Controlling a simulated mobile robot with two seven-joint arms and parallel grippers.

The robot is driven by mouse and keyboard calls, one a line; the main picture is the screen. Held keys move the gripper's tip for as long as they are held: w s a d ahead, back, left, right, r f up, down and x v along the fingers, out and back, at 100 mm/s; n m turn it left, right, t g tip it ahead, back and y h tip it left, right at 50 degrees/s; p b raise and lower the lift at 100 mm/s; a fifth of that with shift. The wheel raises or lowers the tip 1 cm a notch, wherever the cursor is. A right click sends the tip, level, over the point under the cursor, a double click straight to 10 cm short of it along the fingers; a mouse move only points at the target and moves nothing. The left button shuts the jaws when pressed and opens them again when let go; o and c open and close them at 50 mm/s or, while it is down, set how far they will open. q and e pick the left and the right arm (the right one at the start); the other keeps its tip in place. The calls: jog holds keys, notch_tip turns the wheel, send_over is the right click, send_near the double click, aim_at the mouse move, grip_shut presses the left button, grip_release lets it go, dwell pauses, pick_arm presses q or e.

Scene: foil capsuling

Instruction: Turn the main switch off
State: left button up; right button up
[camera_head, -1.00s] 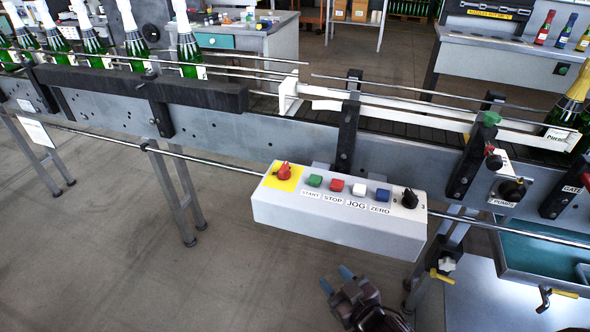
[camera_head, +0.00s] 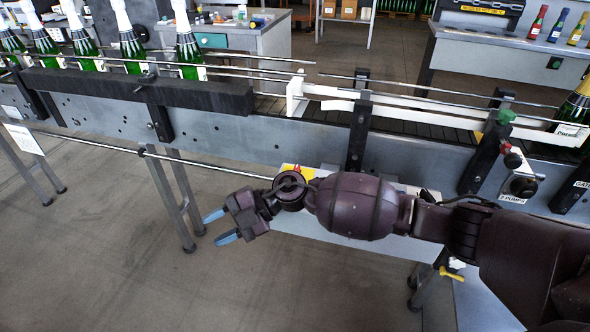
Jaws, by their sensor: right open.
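The control box (camera_head: 378,250) hangs on the near side of the conveyor, and my right arm lies across most of its top. The main switch, a red knob on a yellow plate (camera_head: 307,172), is almost wholly hidden behind my wrist; only a bit of red and yellow shows. The box's buttons and their labels are covered. My right gripper (camera_head: 220,227) is open and empty, with its blue fingertips pointing left. It is over the floor to the left of the box, apart from the switch. My left gripper is not in view.
The conveyor (camera_head: 230,133) carries green bottles (camera_head: 133,52) at the left. A metal rail (camera_head: 100,144) runs along its front. A pump knob (camera_head: 522,186) sits right of the box. The floor (camera_head: 110,250) at lower left is clear.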

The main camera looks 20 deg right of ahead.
jog(key=w+d+r+n+h, duration=0.1)
jog(key=w+d+n+h, duration=0.1)
jog(key=w+d+h, duration=0.55)
notch_tip(320, 180, up, 7)
jog(key=m+h, duration=0.2)
jog(key=h, duration=0.5)
send_over(295, 170)
jog(key=shift+t, duration=0.3)
notch_tip(295, 170, down, 10)
jog(key=shift+r+b, duration=0.1)
jog(key=shift+b, duration=0.75)
jog(key=shift+f, duration=0.45)
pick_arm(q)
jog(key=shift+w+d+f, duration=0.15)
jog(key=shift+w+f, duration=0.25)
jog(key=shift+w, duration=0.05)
